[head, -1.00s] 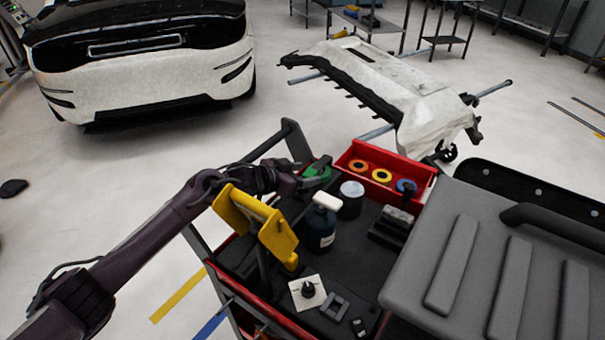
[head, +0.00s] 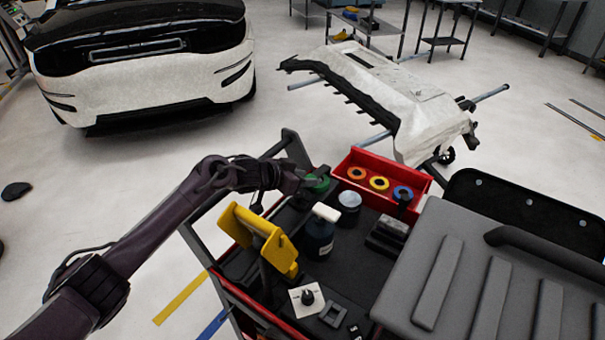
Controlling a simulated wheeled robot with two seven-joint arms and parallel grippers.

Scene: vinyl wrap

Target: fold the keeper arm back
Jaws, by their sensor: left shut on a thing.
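A yellow bracket-like holder (head: 272,243) stands upright at the left side of the cart. I cannot make out which part is the keeper arm. My left gripper (head: 307,185) is beyond the holder, near the cart's far left corner. It is shut on a green roll (head: 319,184), whose near side the fingers partly hide. The roll is left of the red tray. My right gripper is out of view.
The cart (head: 284,328) carries a dark bottle with a white cap (head: 320,232), a grey jar (head: 348,205) and a white card with a black knob (head: 307,298). The red tray (head: 345,158) holds orange, yellow and blue rolls. A grey padded panel (head: 455,265) fills the right.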

